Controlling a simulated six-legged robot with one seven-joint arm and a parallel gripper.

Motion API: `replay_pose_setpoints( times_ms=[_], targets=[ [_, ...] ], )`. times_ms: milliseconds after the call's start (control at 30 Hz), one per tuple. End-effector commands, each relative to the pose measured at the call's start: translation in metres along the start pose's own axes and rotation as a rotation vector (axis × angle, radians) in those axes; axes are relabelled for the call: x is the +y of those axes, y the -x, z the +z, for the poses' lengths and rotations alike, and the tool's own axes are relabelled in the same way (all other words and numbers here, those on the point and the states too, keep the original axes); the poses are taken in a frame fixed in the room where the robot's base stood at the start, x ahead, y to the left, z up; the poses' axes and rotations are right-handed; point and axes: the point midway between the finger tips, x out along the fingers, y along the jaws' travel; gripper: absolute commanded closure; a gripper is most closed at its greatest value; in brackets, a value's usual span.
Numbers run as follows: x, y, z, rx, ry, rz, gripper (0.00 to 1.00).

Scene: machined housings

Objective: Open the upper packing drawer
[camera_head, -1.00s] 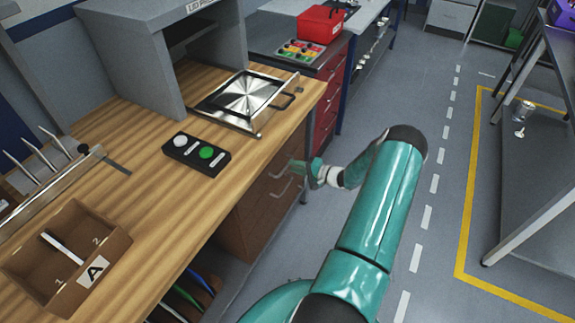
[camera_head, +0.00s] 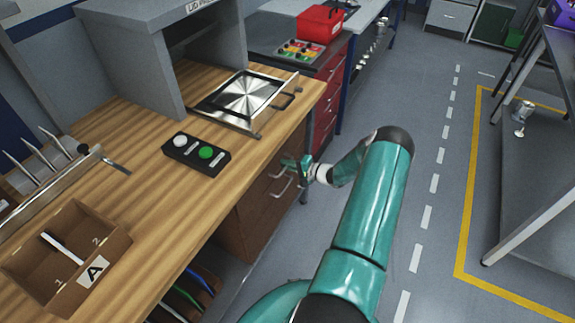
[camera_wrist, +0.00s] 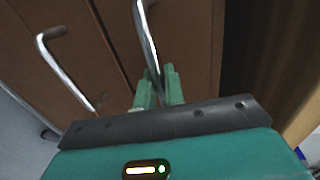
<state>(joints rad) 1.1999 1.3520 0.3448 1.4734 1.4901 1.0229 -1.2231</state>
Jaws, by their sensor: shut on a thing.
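The upper packing drawer (camera_head: 262,180) is a brown front under the wooden worktop, with a curved metal bar handle. In the wrist view, this upper handle (camera_wrist: 147,36) runs down between my green fingers. My gripper (camera_head: 298,166) is shut on the handle, and its fingertips also show in the wrist view (camera_wrist: 159,80). The drawer front looks about level with the cabinet, and I cannot tell any small gap. The lower drawer's handle (camera_wrist: 65,70) is free, to the left in the wrist view. My fingers hide part of the gripped handle.
The worktop (camera_head: 130,150) overhangs the drawers and carries a black button box (camera_head: 196,154), a metal lid plate (camera_head: 246,98) and a wooden box marked A (camera_head: 68,258). A red drawer cabinet (camera_head: 328,105) stands beyond.

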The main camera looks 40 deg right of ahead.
Motion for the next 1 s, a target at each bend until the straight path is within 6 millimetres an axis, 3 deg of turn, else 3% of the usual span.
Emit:
replay_pose_setpoints(
  times_ms=[167, 367, 1000],
  targets=[
    [0.002, 0.010, -0.001, 0.001, 0.001, 0.002, 1.00],
    [0.008, 0.040, -0.001, 0.003, 0.001, 0.002, 1.00],
    [0.043, 0.206, -0.001, 0.004, -0.001, 0.001, 1.00]
  ],
)
